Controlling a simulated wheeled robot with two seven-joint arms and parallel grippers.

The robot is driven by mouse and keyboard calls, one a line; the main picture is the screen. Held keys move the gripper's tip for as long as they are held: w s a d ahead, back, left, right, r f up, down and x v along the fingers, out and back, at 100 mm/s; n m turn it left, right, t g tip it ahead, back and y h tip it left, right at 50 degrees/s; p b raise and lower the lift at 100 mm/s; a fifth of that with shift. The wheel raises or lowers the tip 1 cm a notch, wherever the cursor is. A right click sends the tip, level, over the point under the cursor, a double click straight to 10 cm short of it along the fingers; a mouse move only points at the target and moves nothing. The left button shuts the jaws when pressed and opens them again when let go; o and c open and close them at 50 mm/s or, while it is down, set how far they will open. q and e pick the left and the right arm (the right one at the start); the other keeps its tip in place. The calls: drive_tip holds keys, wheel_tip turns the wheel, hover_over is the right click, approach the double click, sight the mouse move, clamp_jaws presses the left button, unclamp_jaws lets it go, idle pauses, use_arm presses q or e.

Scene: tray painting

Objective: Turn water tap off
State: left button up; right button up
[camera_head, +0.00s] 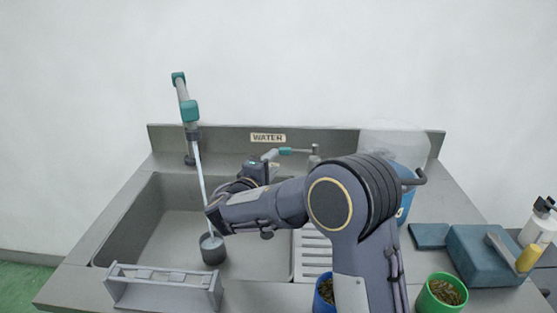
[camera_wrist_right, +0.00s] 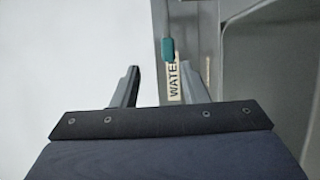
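The water tap's lever (camera_head: 278,152) has a teal grip and sits on the sink's back ledge, below the WATER label. In the right wrist view the teal grip (camera_wrist_right: 167,50) shows beyond the gap between my fingertips. My right gripper (camera_wrist_right: 163,85) is open and empty, its fingers apart. In the head view my right arm reaches over the sink and largely hides the gripper near the lever. A stream of water (camera_head: 200,170) runs from the teal-ended spout (camera_head: 189,110) into a grey cup (camera_head: 212,250) in the basin. My left gripper is not in view.
A grey rack (camera_head: 160,285) stands at the basin's front edge. A blue container (camera_head: 404,190) stands behind my right arm. Blue (camera_head: 324,290) and green (camera_head: 441,293) pots, a teal block (camera_head: 480,255) and a white bottle (camera_head: 540,228) are at the right.

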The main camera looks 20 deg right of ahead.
sight(283, 153)
drive_tip(key=x, duration=0.5)
drive_tip(key=f+x, duration=0.1)
drive_tip(key=x, duration=0.2)
drive_tip(key=shift+w+f, duration=0.1)
drive_tip(key=shift+w, duration=0.25)
drive_tip(key=shift+a, duration=0.1)
drive_tip(key=shift+c, duration=0.4)
clamp_jaws()
